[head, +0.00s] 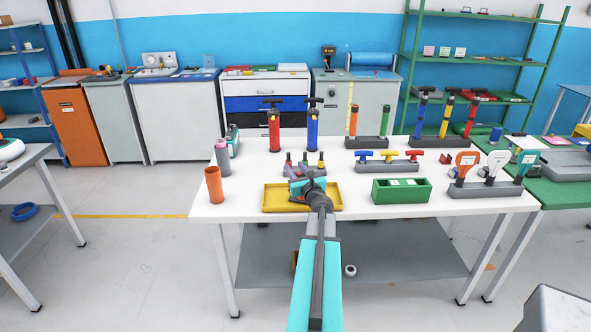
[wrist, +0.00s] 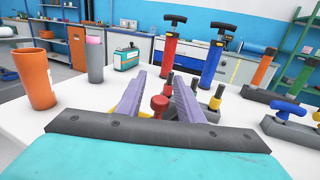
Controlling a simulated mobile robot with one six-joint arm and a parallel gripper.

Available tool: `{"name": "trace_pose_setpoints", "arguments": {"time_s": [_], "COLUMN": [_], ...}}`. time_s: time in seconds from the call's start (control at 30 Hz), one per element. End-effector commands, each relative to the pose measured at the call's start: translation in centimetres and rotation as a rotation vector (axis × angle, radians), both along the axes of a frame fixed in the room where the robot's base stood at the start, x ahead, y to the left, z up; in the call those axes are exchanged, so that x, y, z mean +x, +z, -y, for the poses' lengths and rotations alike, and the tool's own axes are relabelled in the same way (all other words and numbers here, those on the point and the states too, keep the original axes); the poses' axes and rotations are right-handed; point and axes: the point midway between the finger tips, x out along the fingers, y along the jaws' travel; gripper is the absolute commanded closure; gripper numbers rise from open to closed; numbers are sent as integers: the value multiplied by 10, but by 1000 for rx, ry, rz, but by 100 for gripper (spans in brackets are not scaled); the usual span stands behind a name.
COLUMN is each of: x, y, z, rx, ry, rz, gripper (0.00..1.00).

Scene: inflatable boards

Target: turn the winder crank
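I cannot pick out a winder crank for certain in either view. A blue roll (head: 371,60) lies on the grey cabinet at the back, and a dark upright device with an orange spot (head: 329,55) stands beside it; no crank handle is clear on them. My gripper (head: 312,181) is over the yellow tray (head: 272,208) on the white table, far from that cabinet. In the wrist view my gripper (wrist: 160,82) has its two fingers apart. A red-topped small tool (wrist: 160,104) shows between them, beyond the gripper; I see nothing held.
Red (head: 274,128) and blue (head: 312,130) hand pumps stand behind my gripper. A green box (head: 402,191) and several tool racks fill the right.

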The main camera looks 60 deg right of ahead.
Motion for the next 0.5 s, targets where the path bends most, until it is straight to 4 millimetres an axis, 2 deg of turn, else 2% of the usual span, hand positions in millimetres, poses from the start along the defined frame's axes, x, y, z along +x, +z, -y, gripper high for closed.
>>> {"name": "trace_pose_setpoints", "arguments": {"time_s": [0.13, 0.33, 0.5], "x": [0, 0, 0], "y": [0, 0, 0], "z": [0, 0, 0], "rx": [0, 0, 0], "ry": [0, 0, 0], "rz": [0, 0, 0], "gripper": [66, 100, 100]}}
